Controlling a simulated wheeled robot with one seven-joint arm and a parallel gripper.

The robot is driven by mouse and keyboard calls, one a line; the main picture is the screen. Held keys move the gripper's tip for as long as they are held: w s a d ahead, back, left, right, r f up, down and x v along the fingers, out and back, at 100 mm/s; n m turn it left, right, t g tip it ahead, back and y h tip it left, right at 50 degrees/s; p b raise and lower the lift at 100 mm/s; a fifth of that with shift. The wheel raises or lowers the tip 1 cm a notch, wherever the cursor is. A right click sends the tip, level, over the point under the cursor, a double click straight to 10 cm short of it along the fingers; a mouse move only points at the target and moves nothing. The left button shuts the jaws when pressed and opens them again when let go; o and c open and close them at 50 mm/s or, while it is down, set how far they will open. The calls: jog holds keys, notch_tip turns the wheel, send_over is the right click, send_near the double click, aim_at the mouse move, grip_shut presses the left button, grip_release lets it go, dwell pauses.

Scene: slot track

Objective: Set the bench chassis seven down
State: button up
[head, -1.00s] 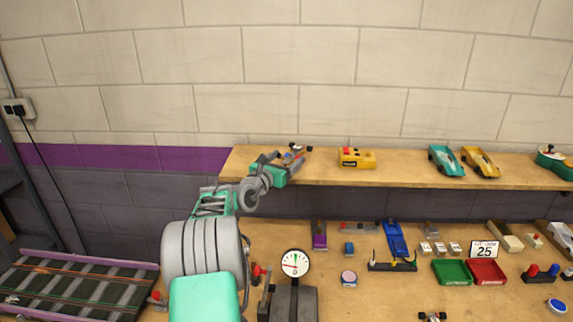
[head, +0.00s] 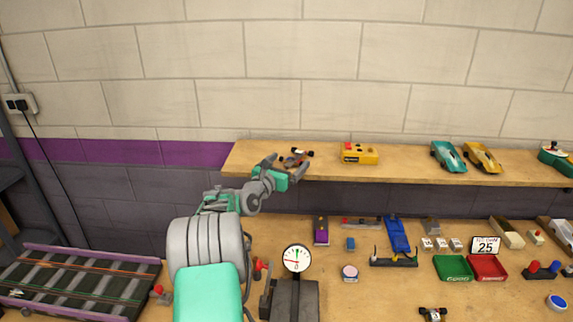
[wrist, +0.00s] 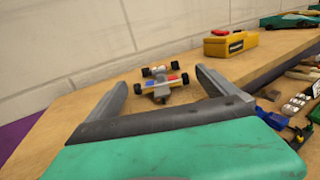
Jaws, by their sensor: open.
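A small wheeled chassis (head: 298,155) with black wheels rests on the left end of the wooden shelf. In the wrist view the chassis (wrist: 162,86) shows a grey body with red, blue and yellowish parts; I cannot read a number on it. My gripper (head: 287,163) is at the shelf's front edge. In the wrist view my gripper (wrist: 159,77) is open, with the chassis seen between and just beyond its two fingers, apparently untouched. A second small chassis (head: 433,314) with dark wheels stands on the bench at the bottom, its marking too small to read.
The shelf (head: 400,165) also holds a yellow box (head: 359,153), a teal car body (head: 448,157) and a yellow one (head: 482,158). Below, the bench has a dial gauge (head: 296,260), a green tray (head: 453,268) and a red tray (head: 487,268). Shelf room is clear between chassis and yellow box.

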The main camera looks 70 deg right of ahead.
jog(key=b+v, duration=0.3)
jog(key=v, duration=0.9)
jog(key=w+a+f+m+t+y, duration=0.2)
jog(key=w+a+m+t+y, duration=0.25)
jog(key=w+a, duration=0.75)
jog(key=w+a+f+m+t+y, duration=0.3)
jog(key=w+a+m+t+y, duration=0.15)
jog(key=w+a, duration=0.65)
jog(key=s+a+f+m+y, duration=0.2)
jog(key=a+m+y, duration=0.25)
jog(key=a, duration=1.75)
jog(key=s+a+f+m+y, duration=0.1)
jog(key=s+a+y, duration=0.1)
jog(key=a, duration=0.4)
jog(key=s+a+f+m+g+y, duration=0.1)
jog(key=s+a+y, duration=0.1)
jog(key=s+a, duration=0.3)
jog(key=shift+s+a+f, duration=0.15)
jog(key=shift+a+f, duration=0.15)
jog(key=shift+a, duration=0.8)
